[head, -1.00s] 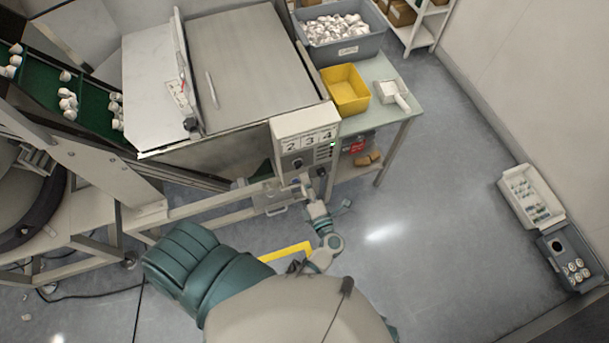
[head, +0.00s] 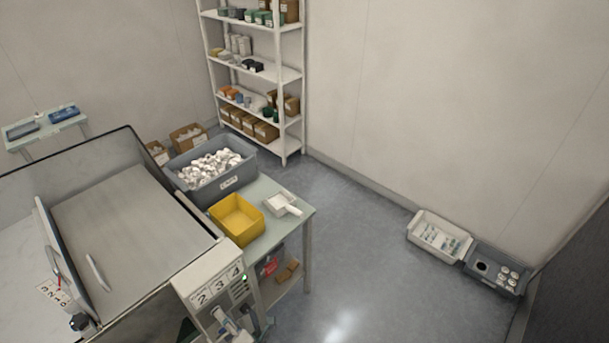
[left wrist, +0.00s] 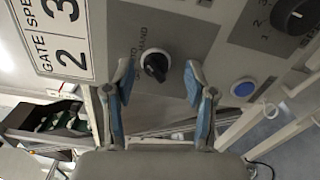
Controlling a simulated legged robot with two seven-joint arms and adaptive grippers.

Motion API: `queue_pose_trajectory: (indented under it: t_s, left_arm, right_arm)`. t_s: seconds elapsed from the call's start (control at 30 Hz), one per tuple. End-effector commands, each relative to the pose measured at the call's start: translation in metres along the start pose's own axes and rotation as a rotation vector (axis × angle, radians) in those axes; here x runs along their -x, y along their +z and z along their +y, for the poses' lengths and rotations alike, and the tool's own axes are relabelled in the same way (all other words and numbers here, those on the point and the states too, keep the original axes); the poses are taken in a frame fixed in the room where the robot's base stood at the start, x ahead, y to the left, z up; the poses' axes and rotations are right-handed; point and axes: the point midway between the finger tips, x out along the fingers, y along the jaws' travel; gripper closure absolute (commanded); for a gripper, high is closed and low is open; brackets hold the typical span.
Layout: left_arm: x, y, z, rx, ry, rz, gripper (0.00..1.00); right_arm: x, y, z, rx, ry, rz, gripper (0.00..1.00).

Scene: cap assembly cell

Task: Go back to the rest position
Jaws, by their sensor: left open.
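My left gripper (head: 230,322) shows at the bottom edge of the head view, in front of the numbered control panel (head: 207,284). In the left wrist view the left gripper (left wrist: 157,72) is open, its two blue-padded fingers apart. A black selector knob (left wrist: 155,64) on the grey panel appears between the fingers, with clear space on both sides. I cannot tell how far the fingertips are from the panel face. A blue button (left wrist: 243,87) sits to the right of the fingers. My right gripper is not in view.
A white tray (head: 427,240) and a grey crate (head: 482,283) stand by the wall. The floor between is clear.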

Motion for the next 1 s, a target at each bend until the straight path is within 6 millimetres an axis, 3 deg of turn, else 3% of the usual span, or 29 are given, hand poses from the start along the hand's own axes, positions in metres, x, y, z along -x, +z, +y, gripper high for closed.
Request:
queue_pose_trajectory:
  t_s: [0.07, 0.33, 0.47, 0.53, 0.57, 0.67, 0.77, 0.87, 0.9, 1.0]
  left_arm:
    - [-0.014, -0.001, 0.002, 0.002, 0.005, 0.001, 0.44]
    - [-0.011, 0.002, 0.001, 0.041, 0.01, -0.025, 0.44]
    - [-0.006, 0.022, -0.008, -0.089, 0.037, -0.185, 0.44]
    - [0.004, 0.04, -0.025, -0.234, 0.053, -0.351, 0.44]
    - [0.011, 0.049, -0.036, -0.316, 0.057, -0.44, 0.44]
    - [0.052, 0.064, -0.098, -0.652, 0.044, -0.78, 0.44]
    - [0.095, 0.046, -0.168, -0.972, -0.012, -1.074, 0.44]
    - [0.132, 0.001, -0.23, -1.258, -0.098, -1.313, 0.44]
    - [0.144, -0.023, -0.25, -1.366, -0.14, -1.397, 0.44]
    - [0.166, -0.088, -0.29, -1.611, -0.254, -1.577, 0.44]
  right_arm:
    - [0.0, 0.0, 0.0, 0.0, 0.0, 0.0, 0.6]
    - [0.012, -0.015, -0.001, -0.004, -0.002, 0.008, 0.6]
    - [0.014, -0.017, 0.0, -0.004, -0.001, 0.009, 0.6]
    - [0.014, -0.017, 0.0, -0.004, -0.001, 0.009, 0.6]
    - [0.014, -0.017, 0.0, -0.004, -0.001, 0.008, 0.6]
    - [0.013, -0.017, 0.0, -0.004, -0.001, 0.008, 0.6]
    - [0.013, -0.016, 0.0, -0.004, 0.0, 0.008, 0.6]
    - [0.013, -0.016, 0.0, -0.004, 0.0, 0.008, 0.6]
    - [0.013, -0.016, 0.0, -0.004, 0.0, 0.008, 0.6]
    - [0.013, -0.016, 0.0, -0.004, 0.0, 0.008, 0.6]
